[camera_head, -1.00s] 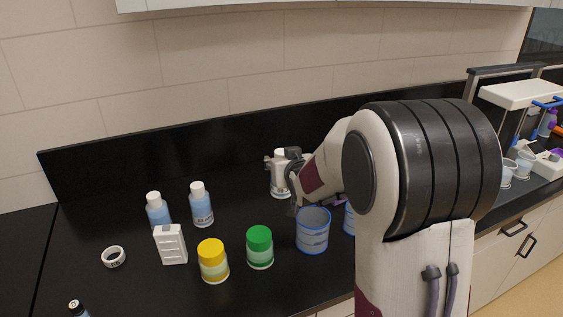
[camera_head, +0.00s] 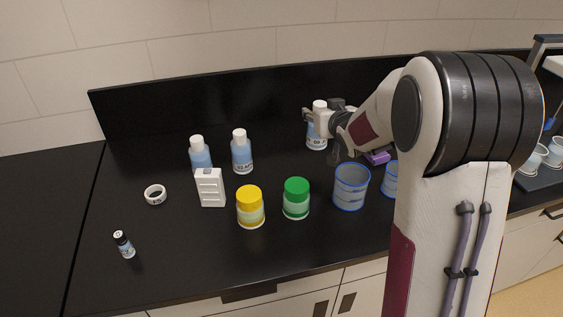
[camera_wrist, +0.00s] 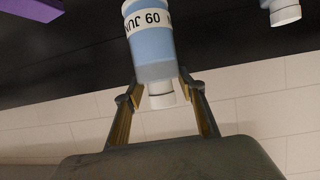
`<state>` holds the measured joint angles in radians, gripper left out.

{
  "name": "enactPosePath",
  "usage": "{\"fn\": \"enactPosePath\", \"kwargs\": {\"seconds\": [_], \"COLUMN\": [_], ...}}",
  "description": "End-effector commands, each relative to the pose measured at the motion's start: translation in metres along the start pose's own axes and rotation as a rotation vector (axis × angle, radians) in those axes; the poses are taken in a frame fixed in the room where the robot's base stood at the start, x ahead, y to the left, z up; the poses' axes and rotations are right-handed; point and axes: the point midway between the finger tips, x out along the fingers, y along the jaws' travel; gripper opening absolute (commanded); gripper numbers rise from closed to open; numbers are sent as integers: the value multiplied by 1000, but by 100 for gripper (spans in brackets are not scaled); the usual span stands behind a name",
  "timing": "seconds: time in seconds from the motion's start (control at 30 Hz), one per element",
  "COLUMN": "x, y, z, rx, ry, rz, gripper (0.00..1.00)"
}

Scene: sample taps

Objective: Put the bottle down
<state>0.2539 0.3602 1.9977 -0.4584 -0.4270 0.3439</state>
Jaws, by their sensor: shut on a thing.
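The bottle (camera_head: 317,135) is blue with a white cap and a white label band. It stands roughly upright at the back of the black counter, near the dark backboard. My gripper (camera_head: 319,117) is around its upper part, with the arm reaching in from the right. In the wrist view the bottle (camera_wrist: 150,45) appears cap-down, its cap and neck between the two fingers of my gripper (camera_wrist: 161,88), and the label reads upside down. I cannot tell whether its base touches the counter.
Two similar bottles (camera_head: 242,153) (camera_head: 201,155) stand to the left. In front are a white box (camera_head: 210,188), a yellow-capped jar (camera_head: 250,207), a green-capped jar (camera_head: 296,199) and blue-rimmed beakers (camera_head: 351,187). A tape roll (camera_head: 155,194), a small vial (camera_head: 124,245) and a purple object (camera_head: 378,157) also lie around.

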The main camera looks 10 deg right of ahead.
Motion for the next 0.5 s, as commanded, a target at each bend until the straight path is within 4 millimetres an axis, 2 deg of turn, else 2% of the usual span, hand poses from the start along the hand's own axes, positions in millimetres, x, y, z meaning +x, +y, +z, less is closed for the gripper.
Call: {"fn": "enactPosePath", "kwargs": {"seconds": [0.5], "x": [24], "y": [-26], "z": [-19], "rx": [-58], "ry": [3], "rz": [-138], "gripper": [0]}}
